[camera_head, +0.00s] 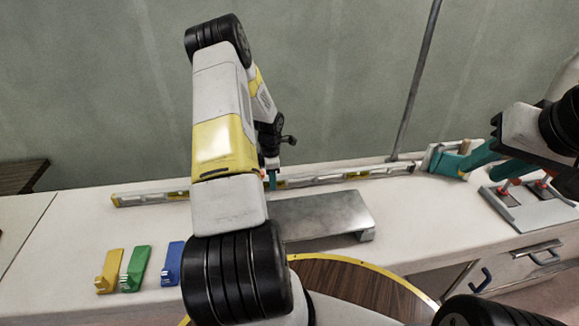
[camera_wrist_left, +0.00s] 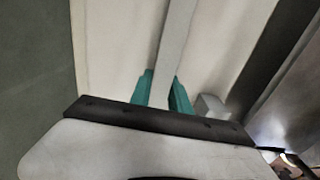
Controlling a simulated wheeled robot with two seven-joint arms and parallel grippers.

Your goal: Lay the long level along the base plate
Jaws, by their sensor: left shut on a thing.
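The long level (camera_head: 335,177) is a thin silver bar with yellow parts, stretched across the back of the white worktop, its middle partly hidden by my left arm. My left gripper (camera_head: 271,179) is shut on it near the middle. In the left wrist view the teal fingers (camera_wrist_left: 162,92) sit on either side of the pale bar (camera_wrist_left: 177,45). A grey metal plate (camera_head: 325,212), seemingly the base plate, lies in front of the level, apart from it in the picture. My right gripper (camera_head: 462,160) has teal fingers near the level's right end; its jaw opening is unclear.
Yellow (camera_head: 110,270), green (camera_head: 136,268) and blue (camera_head: 173,263) blocks lie front left. A grey panel with red-tipped parts (camera_head: 530,205) is at the right. A round wooden top with a yellow rim (camera_head: 350,285) is in front. A dark pole (camera_head: 415,80) stands behind.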

